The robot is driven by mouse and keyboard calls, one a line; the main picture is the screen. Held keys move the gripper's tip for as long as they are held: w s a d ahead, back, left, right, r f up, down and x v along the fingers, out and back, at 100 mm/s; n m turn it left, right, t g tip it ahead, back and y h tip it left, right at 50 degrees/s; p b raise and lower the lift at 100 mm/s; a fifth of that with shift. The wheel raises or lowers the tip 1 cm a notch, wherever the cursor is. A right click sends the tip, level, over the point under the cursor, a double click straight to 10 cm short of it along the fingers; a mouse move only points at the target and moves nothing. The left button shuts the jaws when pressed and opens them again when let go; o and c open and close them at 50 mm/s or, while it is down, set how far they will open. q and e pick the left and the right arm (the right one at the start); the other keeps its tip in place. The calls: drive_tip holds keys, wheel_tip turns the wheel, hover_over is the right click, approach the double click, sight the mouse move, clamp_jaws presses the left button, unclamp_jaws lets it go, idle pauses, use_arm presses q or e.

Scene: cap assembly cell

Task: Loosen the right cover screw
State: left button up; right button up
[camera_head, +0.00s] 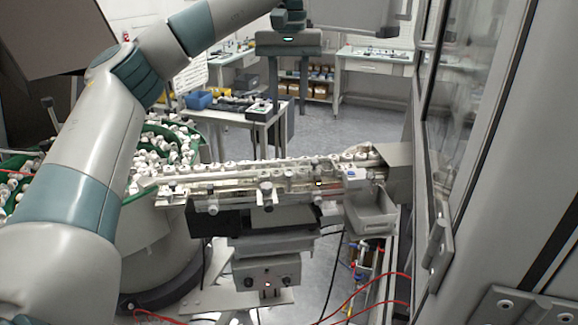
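The cap rail (230,186) runs across the middle of the picture with white caps along it. A pale knob-headed screw (267,196) stands out at the front middle of the rail. Smaller knobs or fittings sit to its left and right; I cannot tell for sure which is the right cover screw. My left gripper (288,108) hangs from the top of the picture, above and behind the rail. Its two fingers point down, wide apart, with nothing visible between them. It is clear of the screw. My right gripper is not in view.
A green-rimmed bowl feeder (152,194) with many white caps stands at left, partly behind my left arm. A grey bin (371,222) hangs at the rail's right end. A grey framed door (470,150) closes off the right side. Red cables hang low.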

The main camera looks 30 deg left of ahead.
use_arm(q)
hover_over(289, 174)
wheel_tip(289, 174, down, 13)
drive_tip(key=shift+f, duration=0.1)
drive_tip(key=shift+w+f+p, duration=0.1)
drive_tip(key=shift+f+p, duration=0.25)
drive_tip(key=shift+f, duration=1.35)
clamp_jaws()
